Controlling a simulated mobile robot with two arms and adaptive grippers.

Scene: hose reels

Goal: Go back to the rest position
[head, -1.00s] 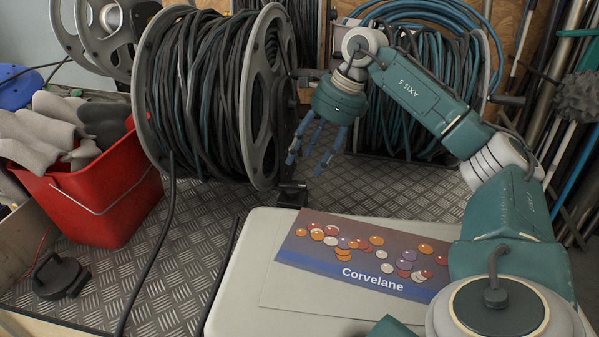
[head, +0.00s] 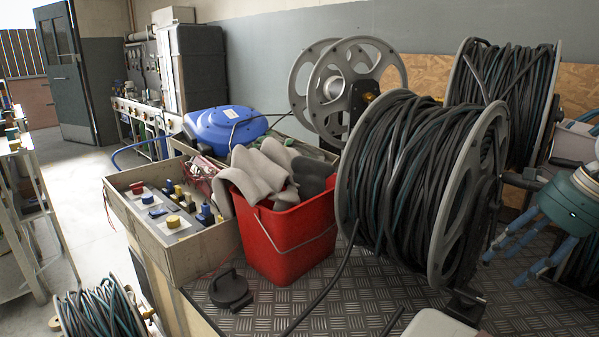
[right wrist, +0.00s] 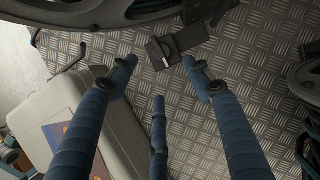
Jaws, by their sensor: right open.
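My right gripper (head: 520,252) shows at the right edge of the head view, with blue fingers spread apart and nothing between them. It is just right of the big hose reel (head: 420,185) wound with dark and teal hose, above the metal tread-plate bench. In the right wrist view my right gripper (right wrist: 160,85) has its fingers apart over the bare tread plate (right wrist: 240,70), near a small dark bracket with a pale lever (right wrist: 165,50). I cannot see contact with anything. My left gripper is not in view.
A red bucket (head: 290,240) of grey gloves stands left of the reel, beside a wooden control box (head: 190,245) and a blue reel (head: 225,128). An empty grey reel (head: 335,85) and another full reel (head: 510,95) stand behind. A pale case (right wrist: 75,120) lies below left of the gripper.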

